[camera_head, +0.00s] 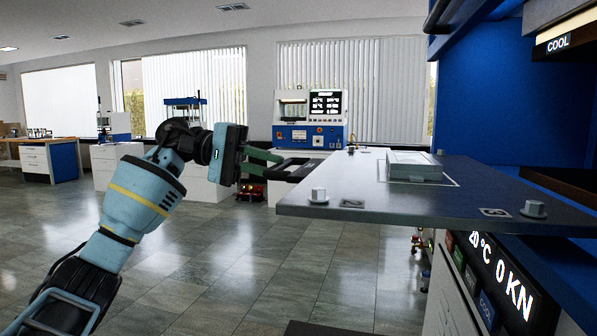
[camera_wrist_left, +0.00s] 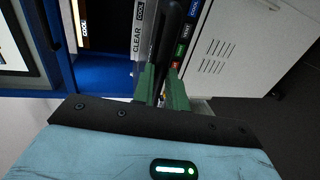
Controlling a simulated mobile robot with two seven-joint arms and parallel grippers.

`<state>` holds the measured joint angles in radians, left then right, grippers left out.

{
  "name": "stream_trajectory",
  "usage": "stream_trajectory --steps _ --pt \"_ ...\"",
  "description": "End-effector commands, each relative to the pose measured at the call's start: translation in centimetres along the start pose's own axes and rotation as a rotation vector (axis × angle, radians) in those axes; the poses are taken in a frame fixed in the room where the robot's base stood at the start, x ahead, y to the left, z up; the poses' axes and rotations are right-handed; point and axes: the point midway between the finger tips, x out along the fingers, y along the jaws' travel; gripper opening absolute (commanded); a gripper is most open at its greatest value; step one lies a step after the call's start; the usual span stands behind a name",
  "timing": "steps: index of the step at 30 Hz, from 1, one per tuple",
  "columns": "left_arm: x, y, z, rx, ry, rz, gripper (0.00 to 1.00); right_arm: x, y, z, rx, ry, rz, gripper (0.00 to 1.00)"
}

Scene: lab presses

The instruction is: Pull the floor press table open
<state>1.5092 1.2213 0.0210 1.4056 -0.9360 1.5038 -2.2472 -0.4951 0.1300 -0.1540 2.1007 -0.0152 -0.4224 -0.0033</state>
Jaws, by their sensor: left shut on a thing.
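The floor press table (camera_head: 330,200) is a flat grey plate that reaches out to the left from the blue floor press (camera_head: 500,120) in the head view. A dark bar handle (camera_head: 300,174) stands at its far left edge; it also shows as a dark bar in the left wrist view (camera_wrist_left: 169,35). My left gripper (camera_head: 277,164) comes in from the left with green fingers (camera_wrist_left: 162,86) shut on the handle. The fingertips are partly hidden by the bar. My right gripper is in neither view.
Below is a lit panel (camera_head: 497,275) reading 20 °C and 0 KN. The tiled floor (camera_head: 240,265) left of the table is clear. Benches stand farther back.

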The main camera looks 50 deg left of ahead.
Motion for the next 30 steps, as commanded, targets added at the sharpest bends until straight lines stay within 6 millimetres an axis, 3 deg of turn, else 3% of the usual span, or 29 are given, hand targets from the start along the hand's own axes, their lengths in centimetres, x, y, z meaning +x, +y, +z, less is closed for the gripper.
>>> stream_trajectory --steps 6,20,21,22,30 --pt "-1.8 -0.4 -0.1 -0.001 0.002 -0.001 0.0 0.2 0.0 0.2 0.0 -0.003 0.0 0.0" --pt "-2.3 -0.5 -0.1 -0.001 0.003 -0.001 0.0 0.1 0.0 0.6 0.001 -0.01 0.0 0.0" --pt "-2.3 -0.5 -0.1 -0.001 0.003 -0.001 0.2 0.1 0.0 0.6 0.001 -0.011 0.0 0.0" --pt "-2.3 -0.5 -0.1 -0.001 0.003 -0.001 0.23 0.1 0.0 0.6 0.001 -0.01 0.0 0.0" --pt "-2.2 -0.5 -0.1 -0.001 0.002 0.0 0.23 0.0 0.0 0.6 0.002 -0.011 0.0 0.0"
